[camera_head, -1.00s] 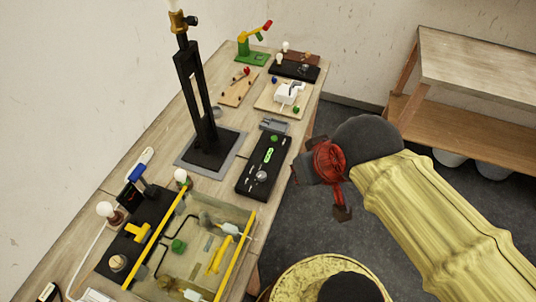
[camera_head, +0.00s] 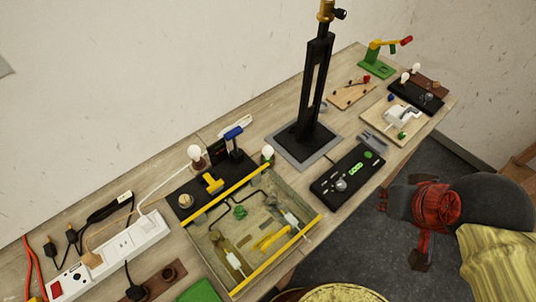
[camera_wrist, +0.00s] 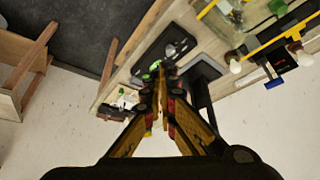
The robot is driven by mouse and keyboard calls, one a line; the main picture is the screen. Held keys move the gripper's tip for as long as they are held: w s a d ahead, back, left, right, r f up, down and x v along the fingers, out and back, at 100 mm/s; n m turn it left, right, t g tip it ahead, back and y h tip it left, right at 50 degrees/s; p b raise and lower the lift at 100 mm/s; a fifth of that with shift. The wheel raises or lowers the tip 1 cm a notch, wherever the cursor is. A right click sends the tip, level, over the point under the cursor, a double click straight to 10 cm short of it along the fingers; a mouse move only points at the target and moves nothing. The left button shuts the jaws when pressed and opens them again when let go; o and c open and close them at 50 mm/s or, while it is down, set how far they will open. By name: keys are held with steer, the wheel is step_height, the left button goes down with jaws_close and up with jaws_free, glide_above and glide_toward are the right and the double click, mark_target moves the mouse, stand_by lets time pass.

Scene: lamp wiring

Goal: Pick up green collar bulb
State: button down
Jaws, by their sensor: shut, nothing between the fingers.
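Another white bulb (camera_head: 195,153) with a brownish collar stands left of the green collar bulb, beside a blue-topped post (camera_head: 233,133). A tall black lamp stand (camera_head: 314,85) rises behind the black panel (camera_head: 348,175). A white power strip (camera_head: 110,252) lies at left.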

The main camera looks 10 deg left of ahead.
mark_target(268, 151)
steer(key=c, duration=2.5)
jaws_free()
steer(key=shift+c, duration=0.2)
